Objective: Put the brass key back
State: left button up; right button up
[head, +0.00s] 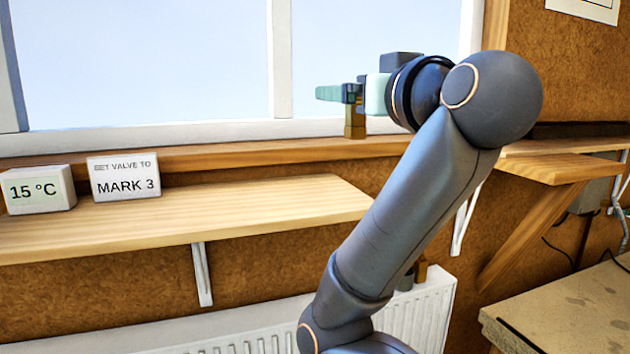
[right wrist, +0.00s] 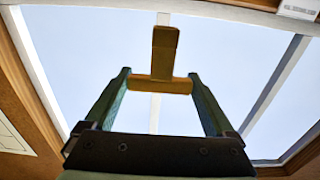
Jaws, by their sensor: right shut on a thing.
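The brass key (right wrist: 164,52) is a T-shaped piece with a crossbar and a stem. In the right wrist view its crossbar lies between the fingertips of my right gripper (right wrist: 158,80), which is shut on it. In the head view my right gripper (head: 338,93) is in front of the window, and the key (head: 355,128) hangs below the fingers, its lower end in front of the window sill. I cannot tell whether it touches the sill. My left gripper is not in view.
A wooden shelf (head: 240,205) holds a "15 °C" block (head: 38,189) and a "SET VALVE TO MARK 3" card (head: 124,177) at left; its right part is clear. A white radiator (head: 432,308) is below, with a brass-coloured fitting (head: 421,268) partly hidden by my arm. A worktop (head: 570,305) is at right.

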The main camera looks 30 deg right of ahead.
jog(key=w+f, duration=0.3)
jog(key=w, duration=0.1)
jog(key=w+d+f, duration=0.1)
jog(key=w+f, duration=0.2)
jog(key=w+d+f+p, duration=0.1)
jog(key=w+f, duration=0.2)
jog(key=w, duration=0.1)
jog(key=shift+w+d, duration=0.25)
jog(key=shift+w, duration=0.05)
jog(key=shift+w+f, duration=0.2)
jog(key=shift+f, duration=1.5)
jog(key=shift+f, duration=0.15)
jog(key=o, duration=1.2)
jog(key=shift+o, duration=0.2)
jog(key=shift+s, duration=0.15)
jog(key=b+v, duration=0.1)
jog(key=v, duration=1)
jog(key=shift+s, duration=0.35)
